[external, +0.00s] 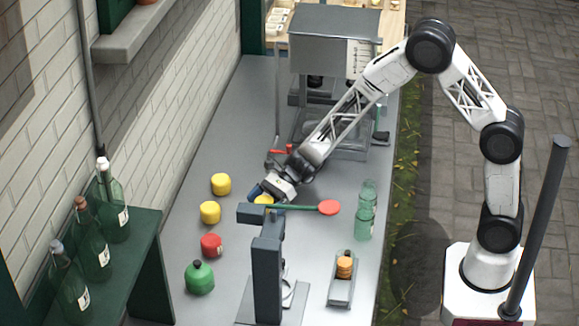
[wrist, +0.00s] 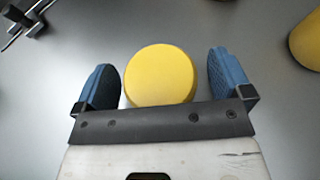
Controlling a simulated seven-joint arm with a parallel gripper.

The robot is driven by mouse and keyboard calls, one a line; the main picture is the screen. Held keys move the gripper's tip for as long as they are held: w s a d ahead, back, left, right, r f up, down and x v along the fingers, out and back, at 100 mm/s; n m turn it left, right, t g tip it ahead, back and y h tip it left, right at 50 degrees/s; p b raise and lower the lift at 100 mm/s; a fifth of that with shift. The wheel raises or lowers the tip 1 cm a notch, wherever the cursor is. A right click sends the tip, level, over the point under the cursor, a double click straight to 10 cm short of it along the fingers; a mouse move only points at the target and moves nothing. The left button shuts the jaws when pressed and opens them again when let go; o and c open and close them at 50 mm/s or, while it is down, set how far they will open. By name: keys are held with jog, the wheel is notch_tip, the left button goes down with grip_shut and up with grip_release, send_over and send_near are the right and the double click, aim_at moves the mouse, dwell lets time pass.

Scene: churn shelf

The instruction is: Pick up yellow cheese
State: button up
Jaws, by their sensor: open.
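A round yellow cheese (wrist: 160,75) lies on the grey table between the two blue fingers of my gripper (wrist: 161,80) in the wrist view. The fingers are open, with a gap on each side of the cheese. In the external view this cheese (external: 264,199) is partly hidden behind my gripper (external: 262,193) and a dark stand. Two more yellow cheeses, an upper one (external: 221,184) and a lower one (external: 210,212), sit to the left of my gripper. One yellow piece (wrist: 307,40) also shows at the right edge of the wrist view.
A dark stand (external: 268,260) with a green arm and red disc (external: 329,208) rises close by my gripper. A red cheese (external: 211,246), a green flask (external: 199,277), green glasses (external: 366,210) and a tray (external: 342,291) with orange pieces stand around. A grey machine (external: 325,60) is behind.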

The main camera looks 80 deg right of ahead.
aim_at(264, 200)
jog(key=c, duration=1.1)
jog(key=shift+r, duration=0.1)
jog(key=shift+r, duration=0.65)
notch_tip(264, 200, up, 2)
jog(key=shift+r, duration=0.1)
jog(key=s, duration=0.5)
jog(key=s+r, duration=0.1)
jog(key=s, duration=1)
jog(key=shift+d+r, duration=0.15)
jog(key=shift+d, duration=0.15)
